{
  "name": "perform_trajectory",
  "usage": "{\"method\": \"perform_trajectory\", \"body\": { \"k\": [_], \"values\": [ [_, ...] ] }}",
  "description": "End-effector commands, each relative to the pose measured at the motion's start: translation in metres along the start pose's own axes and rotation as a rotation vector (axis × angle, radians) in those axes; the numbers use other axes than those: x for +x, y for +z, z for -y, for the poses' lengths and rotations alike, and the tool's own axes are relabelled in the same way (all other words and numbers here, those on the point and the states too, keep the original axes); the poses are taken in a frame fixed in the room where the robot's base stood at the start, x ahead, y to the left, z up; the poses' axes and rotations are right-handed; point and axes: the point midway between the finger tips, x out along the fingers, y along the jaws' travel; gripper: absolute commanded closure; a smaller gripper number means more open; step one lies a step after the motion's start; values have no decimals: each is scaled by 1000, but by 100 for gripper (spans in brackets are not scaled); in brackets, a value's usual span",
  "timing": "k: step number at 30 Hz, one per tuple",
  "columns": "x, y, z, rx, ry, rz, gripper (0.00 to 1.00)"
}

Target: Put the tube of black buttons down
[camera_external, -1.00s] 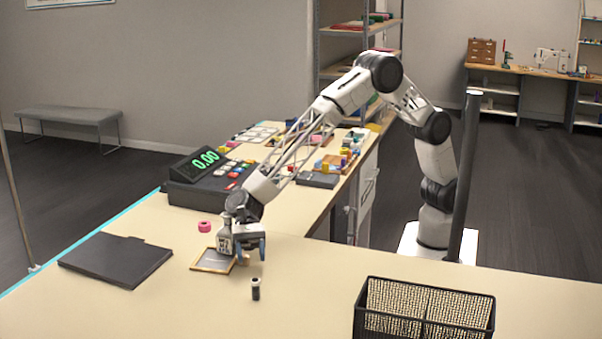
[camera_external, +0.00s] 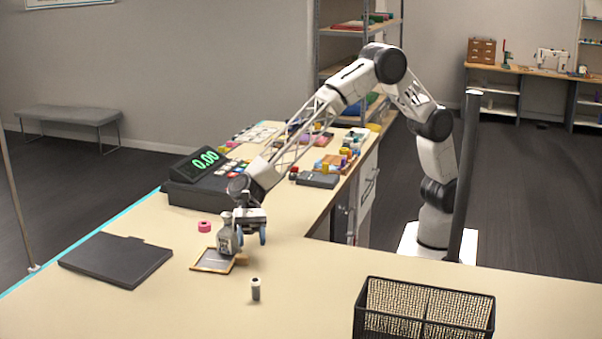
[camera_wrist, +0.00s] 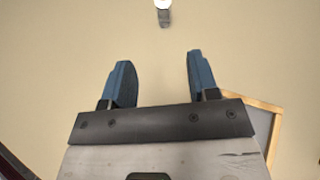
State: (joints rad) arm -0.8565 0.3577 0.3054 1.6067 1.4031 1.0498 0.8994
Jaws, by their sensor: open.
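The tube of black buttons (camera_external: 255,289) stands upright on the counter, a small cylinder with a dark top in the external view. In the wrist view the tube (camera_wrist: 164,14) is at the top edge, partly cut off, beyond the fingertips. My gripper (camera_external: 250,237) is open and empty, behind the tube and clear of it. In the wrist view the two blue fingers of my gripper (camera_wrist: 158,72) are spread with bare counter between them.
A pink ring (camera_external: 204,226), a black folder (camera_external: 115,259) and a cash register (camera_external: 205,185) are to the left. A black wire basket (camera_external: 424,310) stands at the front right.

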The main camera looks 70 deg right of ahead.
Motion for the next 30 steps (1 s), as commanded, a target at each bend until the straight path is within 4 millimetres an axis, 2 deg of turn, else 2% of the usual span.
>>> {"method": "perform_trajectory", "body": {
  "k": [1,8,14,21,30],
  "values": [
    [-21,2,-2,-23,-9,-15,45],
    [-118,-2,-28,-160,-25,-120,45],
    [-202,-8,-61,-279,-31,-223,45],
    [-293,-17,-112,-414,-23,-354,45],
    [-390,-32,-191,-563,13,-528,45]
  ]
}}
